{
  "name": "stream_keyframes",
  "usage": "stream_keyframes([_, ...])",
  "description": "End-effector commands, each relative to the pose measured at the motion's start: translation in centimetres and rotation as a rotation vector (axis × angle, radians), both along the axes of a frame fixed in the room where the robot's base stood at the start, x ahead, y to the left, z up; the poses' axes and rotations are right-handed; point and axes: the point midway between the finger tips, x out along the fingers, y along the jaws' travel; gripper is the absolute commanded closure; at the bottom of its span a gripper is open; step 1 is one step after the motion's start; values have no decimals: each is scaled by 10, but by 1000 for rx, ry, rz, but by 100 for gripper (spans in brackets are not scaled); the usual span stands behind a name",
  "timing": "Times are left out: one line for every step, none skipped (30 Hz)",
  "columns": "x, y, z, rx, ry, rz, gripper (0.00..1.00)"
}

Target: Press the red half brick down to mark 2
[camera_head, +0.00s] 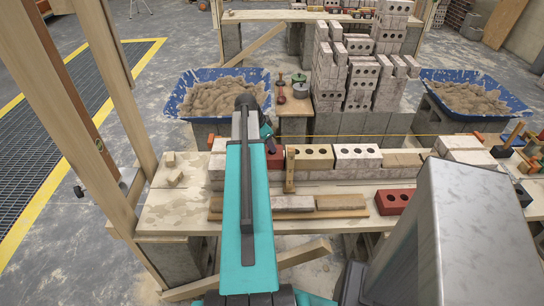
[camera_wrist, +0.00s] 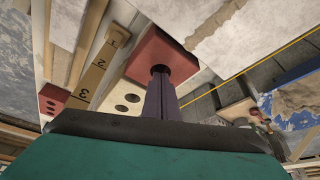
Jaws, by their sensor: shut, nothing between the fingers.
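The red half brick (camera_wrist: 148,53) shows in the wrist view, its face partly covered by my gripper (camera_wrist: 160,72). My gripper's dark fingers are shut together, and their tips are at the brick's round hole. I cannot tell whether they touch it. In the head view the red half brick (camera_head: 275,158) sits in the brick row beside my teal arm, which hides part of it. A wooden gauge stick (camera_head: 290,170) stands just right of it. In the wrist view the gauge stick (camera_wrist: 97,69) shows numerals 1, 2 and 3; the brick's level against them is unclear.
Pale bricks (camera_head: 357,156) continue the row to the right along a yellow string line. A red brick with holes (camera_head: 392,201) lies nearer on the bench. Mortar tubs (camera_head: 190,104) (camera_head: 430,78) stand behind at both sides. Wooden posts (camera_head: 85,80) rise at the left.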

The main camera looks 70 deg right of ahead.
Motion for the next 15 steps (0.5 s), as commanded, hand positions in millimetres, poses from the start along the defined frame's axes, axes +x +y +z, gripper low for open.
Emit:
stream_keyframes([0,1,-2,5,0,-2,100])
stream_keyframes([0,1,-2,5,0,-2,100])
stream_keyframes([0,1,-2,5,0,-2,100])
stream_keyframes([0,1,-2,5,0,-2,100])
stream_keyframes([0,1,-2,5,0,-2,100])
stream_keyframes([0,1,-2,5,0,-2,100])
stream_keyframes([0,1,-2,5,0,-2,100])
stream_keyframes([0,1,-1,5,0,-2,100])
stream_keyframes([0,1,-1,5,0,-1,100])
stream_keyframes([0,1,0,5,0,-1,100])
stream_keyframes([0,1,1,5,0,-1,100])
stream_keyframes([0,1,3,4,0,-1,100])
stream_keyframes([0,1,5,4,0,-1,100])
stream_keyframes([0,1,6,4,0,-1,100])
stream_keyframes([0,1,9,3,0,-1,100])
